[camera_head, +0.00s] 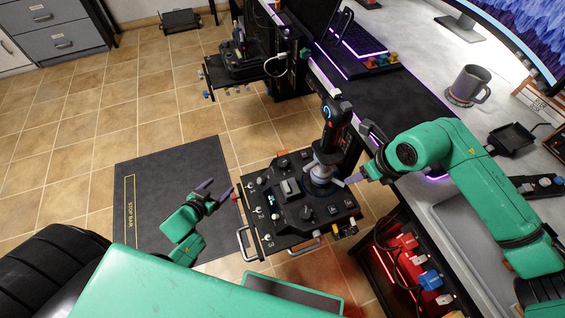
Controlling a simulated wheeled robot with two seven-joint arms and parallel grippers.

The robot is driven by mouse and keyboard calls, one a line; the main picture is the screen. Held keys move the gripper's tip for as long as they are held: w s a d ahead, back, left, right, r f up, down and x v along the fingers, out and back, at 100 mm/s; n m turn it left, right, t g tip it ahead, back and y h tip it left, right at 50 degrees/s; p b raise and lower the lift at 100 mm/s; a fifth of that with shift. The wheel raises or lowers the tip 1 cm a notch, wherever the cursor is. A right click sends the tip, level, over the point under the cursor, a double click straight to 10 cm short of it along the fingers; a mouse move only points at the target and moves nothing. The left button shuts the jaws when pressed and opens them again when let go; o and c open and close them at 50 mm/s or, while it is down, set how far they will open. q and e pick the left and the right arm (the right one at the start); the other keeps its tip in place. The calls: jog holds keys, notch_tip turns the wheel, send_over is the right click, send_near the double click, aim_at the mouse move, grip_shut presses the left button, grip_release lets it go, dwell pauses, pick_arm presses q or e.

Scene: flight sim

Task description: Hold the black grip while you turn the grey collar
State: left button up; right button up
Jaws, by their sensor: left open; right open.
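The black grip (334,128) stands upright on a black control base (297,200) with knobs and switches, mounted beside the desk. The grey collar (321,171) sits around the foot of the grip, above the base. My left gripper (216,190) is open and empty, to the left of the base and apart from the grip. My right gripper (350,172) is open, just right of the collar, its fingers pointing left toward it. I cannot tell whether a finger touches the collar.
The desk (470,135) on the right holds a mug (469,84), a keyboard (358,38) and a small black tray (512,138). A second control unit (238,58) stands at the back. A dark mat (150,205) lies on the tiled floor. A red lit box (405,262) sits below right.

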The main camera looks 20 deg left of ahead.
pick_arm(q)
jog(key=w+d+r+m+t+h, duration=0.25)
jog(key=d+r+h, duration=0.25)
jog(key=d+r, duration=0.9)
jog(key=m+h, duration=0.3)
jog(key=h, duration=0.2)
send_near(326, 138)
jog(key=x, duration=1.2)
jog(key=shift+s, duration=0.1)
jog(key=shift+a, duration=0.1)
grip_shut()
pick_arm(e)
jog(key=shift+o, duration=0.2)
